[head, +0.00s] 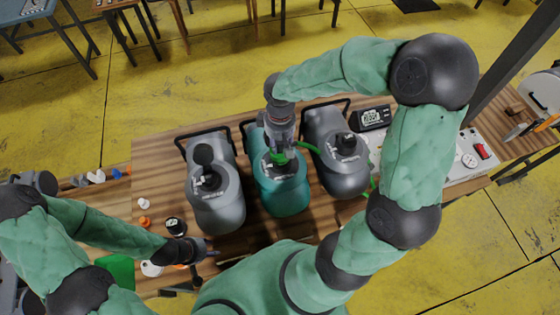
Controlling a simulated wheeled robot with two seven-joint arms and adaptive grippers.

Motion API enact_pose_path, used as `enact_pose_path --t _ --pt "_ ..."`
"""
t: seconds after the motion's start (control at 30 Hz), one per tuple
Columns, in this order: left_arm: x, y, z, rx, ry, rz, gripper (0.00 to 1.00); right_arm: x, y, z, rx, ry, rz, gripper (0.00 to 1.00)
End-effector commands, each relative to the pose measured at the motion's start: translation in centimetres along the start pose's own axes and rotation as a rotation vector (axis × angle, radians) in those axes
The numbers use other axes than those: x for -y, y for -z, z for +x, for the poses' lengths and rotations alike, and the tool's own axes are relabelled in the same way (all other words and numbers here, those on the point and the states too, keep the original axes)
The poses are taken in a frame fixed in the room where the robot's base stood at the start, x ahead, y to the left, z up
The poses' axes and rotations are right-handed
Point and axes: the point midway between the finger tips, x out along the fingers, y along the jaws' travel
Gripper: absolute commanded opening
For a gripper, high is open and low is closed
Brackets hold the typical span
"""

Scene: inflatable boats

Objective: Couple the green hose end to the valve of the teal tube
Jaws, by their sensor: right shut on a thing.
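The teal tube (287,198) lies on the wooden table between two grey tubes. Its valve is near its upper middle, largely hidden under my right gripper. My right gripper (281,143) comes down from above and is shut on the green hose end (280,157), directly over the valve area. I cannot tell whether the hose end touches the valve or is seated on it. The green hose (308,147) runs from the gripper to the right, behind the right grey tube. My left gripper (205,250) is low at the table's front left, apart from the teal tube; its finger opening is unclear.
Grey tubes stand close on the left (222,212) and right (343,180). Small caps (144,203) and a black round item (175,226) lie at the left of the table (155,150).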

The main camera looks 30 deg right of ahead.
Motion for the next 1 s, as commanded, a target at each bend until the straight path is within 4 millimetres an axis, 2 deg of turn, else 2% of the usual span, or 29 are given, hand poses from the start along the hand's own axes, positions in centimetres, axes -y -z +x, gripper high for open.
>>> enact_pose_path --t 0.7,1.0 --pt "0.7 0.1 1.8 0.0 0.0 0.0 0.4 0.0 0.0 2.3 -0.001 0.0 0.001 0.0" --pt "0.7 0.1 1.9 0.0 0.0 0.0 0.4 0.0 0.0 2.5 -0.001 0.0 0.001 0.0"
